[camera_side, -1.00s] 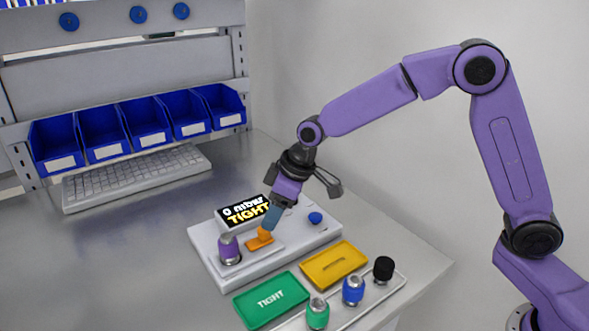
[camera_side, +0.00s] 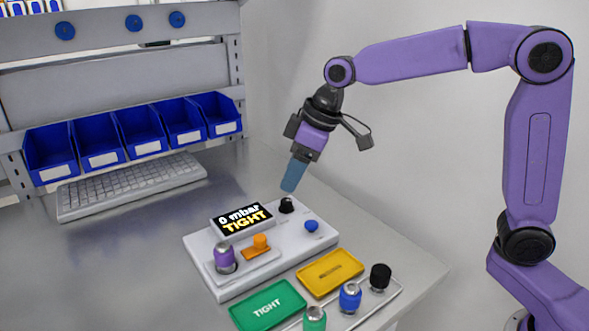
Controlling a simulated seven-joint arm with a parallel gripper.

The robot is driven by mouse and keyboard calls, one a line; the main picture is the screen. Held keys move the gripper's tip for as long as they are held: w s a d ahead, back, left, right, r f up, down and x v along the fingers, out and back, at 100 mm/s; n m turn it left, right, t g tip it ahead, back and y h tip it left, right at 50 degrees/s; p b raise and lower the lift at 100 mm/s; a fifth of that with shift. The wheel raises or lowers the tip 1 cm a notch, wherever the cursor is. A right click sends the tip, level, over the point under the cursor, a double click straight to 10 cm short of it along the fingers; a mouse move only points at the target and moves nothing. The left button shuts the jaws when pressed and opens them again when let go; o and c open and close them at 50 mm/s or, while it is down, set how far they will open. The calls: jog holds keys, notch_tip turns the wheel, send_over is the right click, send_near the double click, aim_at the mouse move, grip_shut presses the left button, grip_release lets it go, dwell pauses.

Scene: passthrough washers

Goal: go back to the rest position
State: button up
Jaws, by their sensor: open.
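My gripper (camera_side: 290,187) hangs in the air above the far side of the white test device, its blue fingers pointing down. It is empty and seen edge-on, above a black knob (camera_side: 286,205). The white device (camera_side: 215,281) carries a display (camera_side: 241,219) reading "0 mbar TIGHT". A purple fitting (camera_side: 224,256) stands upright at its left end. An orange clamp piece (camera_side: 261,243) sits beside the fitting, and a blue button (camera_side: 311,226) is at the right.
A green tray (camera_side: 268,304) marked "TIGHT" and a yellow tray (camera_side: 330,272) lie in front. A rack holds green (camera_side: 314,318), blue (camera_side: 350,296) and black (camera_side: 380,276) fittings. A keyboard (camera_side: 130,186) and blue bins (camera_side: 145,130) are behind. The left table area is clear.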

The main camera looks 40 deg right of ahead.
jog(key=s+d+f+n+g+h, duration=0.1)
jog(key=s+d+f, duration=0.2)
jog(key=s, duration=0.7)
jog(key=s+d+f+n+g+h, duration=0.1)
jog(key=s+d+f, duration=0.2)
jog(key=s+d, duration=0.3)
jog(key=s+d+f+n+g, duration=0.1)
jog(key=s+d+f, duration=0.2)
jog(key=s, duration=1.1)
jog(key=shift+s+d+f+n+h, duration=0.2)
jog(key=shift+d+n+h, duration=0.15)
jog(key=shift+d, duration=0.55)
